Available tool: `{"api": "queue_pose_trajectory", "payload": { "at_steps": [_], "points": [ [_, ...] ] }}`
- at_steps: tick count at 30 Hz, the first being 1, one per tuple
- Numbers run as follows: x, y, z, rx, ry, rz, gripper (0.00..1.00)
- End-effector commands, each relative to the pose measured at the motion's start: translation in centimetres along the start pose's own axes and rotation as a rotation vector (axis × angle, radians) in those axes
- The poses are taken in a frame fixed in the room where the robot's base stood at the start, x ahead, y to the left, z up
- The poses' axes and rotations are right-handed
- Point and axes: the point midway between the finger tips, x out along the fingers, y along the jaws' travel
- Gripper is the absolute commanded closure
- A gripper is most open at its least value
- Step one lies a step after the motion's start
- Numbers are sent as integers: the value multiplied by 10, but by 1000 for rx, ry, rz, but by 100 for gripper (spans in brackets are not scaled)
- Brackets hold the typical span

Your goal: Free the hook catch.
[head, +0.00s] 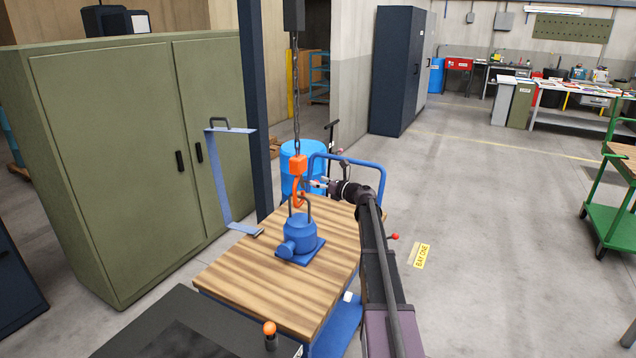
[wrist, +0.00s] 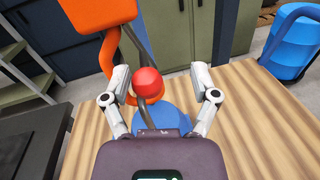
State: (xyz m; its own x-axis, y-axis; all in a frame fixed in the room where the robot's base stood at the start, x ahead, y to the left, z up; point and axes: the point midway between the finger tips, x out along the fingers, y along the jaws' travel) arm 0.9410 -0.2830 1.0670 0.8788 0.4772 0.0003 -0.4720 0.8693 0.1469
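The orange hook (head: 299,187) hangs from a chain above the blue pump-like load (head: 301,236), around the load's grey lifting loop. In the wrist view the orange hook body (wrist: 97,14) fills the upper left, and the blue load (wrist: 172,117) lies behind and below. A red ball knob (wrist: 148,82) shows between my fingers; I take it for the catch's knob, but its mounting is partly hidden. My gripper (wrist: 160,72) is open, one finger on each side of the knob, with gaps visible. In the head view my gripper (head: 314,183) is just right of the hook.
The load stands on a wooden-topped cart (head: 235,275) with a blue handle (head: 372,165). The chain (head: 296,95) hangs close above. A blue drum (head: 314,152) and a dark post (head: 255,80) stand behind. A green cabinet (head: 110,150) is left; open floor lies right.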

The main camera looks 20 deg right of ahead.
Motion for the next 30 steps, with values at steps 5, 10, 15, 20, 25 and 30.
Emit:
{"api": "queue_pose_trajectory", "payload": {
  "at_steps": [5,10,15,20,25,30],
  "points": [
    [6,0,0,0,0,0,24],
    [6,0,0,0,0,0,24],
    [6,0,0,0,0,-1,45],
    [6,-1,0,0,0,-1,92],
    [6,-1,0,0,0,-2,100],
    [6,-2,0,-1,0,-2,100]
  ]
}}
